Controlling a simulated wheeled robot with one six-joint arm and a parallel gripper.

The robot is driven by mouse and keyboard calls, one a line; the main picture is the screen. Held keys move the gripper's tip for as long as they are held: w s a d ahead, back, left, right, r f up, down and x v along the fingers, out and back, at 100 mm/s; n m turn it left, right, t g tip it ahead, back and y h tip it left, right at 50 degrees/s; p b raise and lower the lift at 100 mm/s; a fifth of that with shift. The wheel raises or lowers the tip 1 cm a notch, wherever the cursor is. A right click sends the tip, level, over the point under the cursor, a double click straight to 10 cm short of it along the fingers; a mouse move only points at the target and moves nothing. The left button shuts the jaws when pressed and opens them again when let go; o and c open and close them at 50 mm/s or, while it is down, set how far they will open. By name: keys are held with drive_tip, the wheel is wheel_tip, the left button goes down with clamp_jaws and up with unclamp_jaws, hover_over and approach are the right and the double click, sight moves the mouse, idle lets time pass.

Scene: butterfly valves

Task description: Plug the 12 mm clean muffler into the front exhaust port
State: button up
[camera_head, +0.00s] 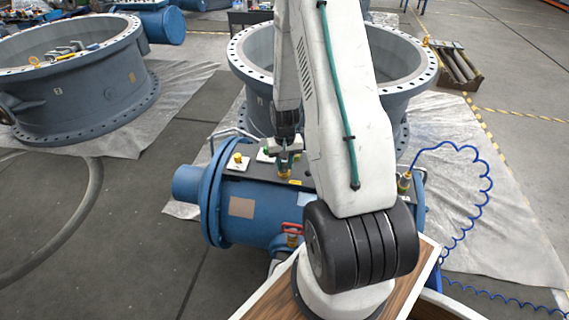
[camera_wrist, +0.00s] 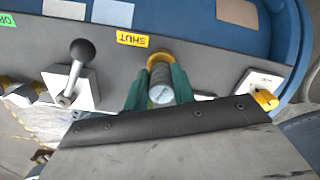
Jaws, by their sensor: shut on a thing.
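My gripper (camera_head: 287,163) is over the dark top plate of the blue cylinder (camera_head: 255,205). In the wrist view its green fingers (camera_wrist: 160,92) are shut on a grey ribbed cylindrical piece, which looks like the muffler (camera_wrist: 161,89). A yellow ring (camera_wrist: 160,60) shows at the far end of that piece, below the SHUT label (camera_wrist: 132,39). I cannot tell whether the ring belongs to the muffler or to the port, or whether the muffler is seated. The port opening itself is hidden.
A lever with a black knob (camera_wrist: 82,51) stands left of the fingers. A yellow fitting (camera_wrist: 265,98) on a white plate is to the right. In the head view, a blue coiled hose (camera_head: 486,185) runs at the right. Large flanged rings (camera_head: 75,85) stand behind.

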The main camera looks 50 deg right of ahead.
drive_tip(key=shift+f, duration=0.35)
idle(0.6)
drive_tip(key=o, duration=1.5)
drive_tip(key=shift+c, duration=0.2)
drive_tip(key=shift+r, duration=3.75)
